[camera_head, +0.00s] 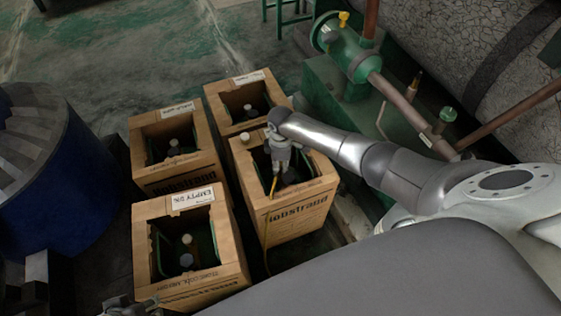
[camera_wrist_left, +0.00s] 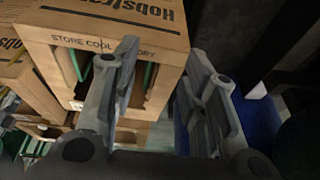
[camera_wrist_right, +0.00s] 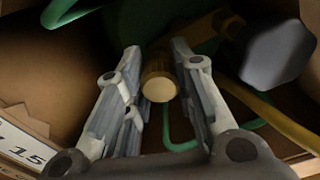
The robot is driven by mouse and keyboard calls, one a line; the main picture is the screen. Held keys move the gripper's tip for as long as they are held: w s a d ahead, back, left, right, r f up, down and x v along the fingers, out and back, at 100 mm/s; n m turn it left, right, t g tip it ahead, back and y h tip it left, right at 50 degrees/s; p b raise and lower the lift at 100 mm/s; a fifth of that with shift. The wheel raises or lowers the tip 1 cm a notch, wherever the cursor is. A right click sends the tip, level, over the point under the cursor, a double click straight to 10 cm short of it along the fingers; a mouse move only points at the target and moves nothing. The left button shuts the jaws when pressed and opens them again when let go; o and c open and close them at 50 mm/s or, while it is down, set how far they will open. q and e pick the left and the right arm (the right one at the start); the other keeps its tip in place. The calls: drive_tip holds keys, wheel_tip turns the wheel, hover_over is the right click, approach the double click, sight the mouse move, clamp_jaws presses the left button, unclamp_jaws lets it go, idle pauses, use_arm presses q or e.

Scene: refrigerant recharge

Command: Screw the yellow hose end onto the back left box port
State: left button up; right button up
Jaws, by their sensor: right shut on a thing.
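The back left box (camera_head: 143,130) is an open carton with a cylinder top and a pale cap inside; I cannot make out its port. My right gripper (camera_head: 279,172) is down in the opening of the right-hand front carton (camera_head: 300,215). In the right wrist view my right gripper (camera_wrist_right: 155,75) is shut on a round brass fitting, seemingly the yellow hose end (camera_wrist_right: 159,87). The yellow hose (camera_wrist_right: 275,118) passes on the right and hangs over the carton in the head view (camera_head: 272,187). My left gripper (camera_wrist_left: 160,65) is open and empty, facing a carton's side.
The front left carton (camera_head: 222,260) and the far carton (camera_head: 215,105) also hold cylinders. A blue drum (camera_head: 75,190) stands at left. Green pipework (camera_head: 350,50) is at the back right. A dark hexagonal knob (camera_wrist_right: 278,50) sits beside my right gripper.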

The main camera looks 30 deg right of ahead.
use_arm(q)
drive_tip(key=shift+r, duration=0.1)
use_arm(e)
drive_tip(key=shift+s+f, duration=0.15)
drive_tip(key=shift+m+p, duration=0.35)
drive_tip(key=shift+m, duration=0.75)
drive_tip(key=o, duration=0.8)
drive_tip(key=shift+o, duration=1.4)
use_arm(q)
drive_tip(key=shift+w+f, duration=0.5)
drive_tip(key=shift+f, duration=0.15)
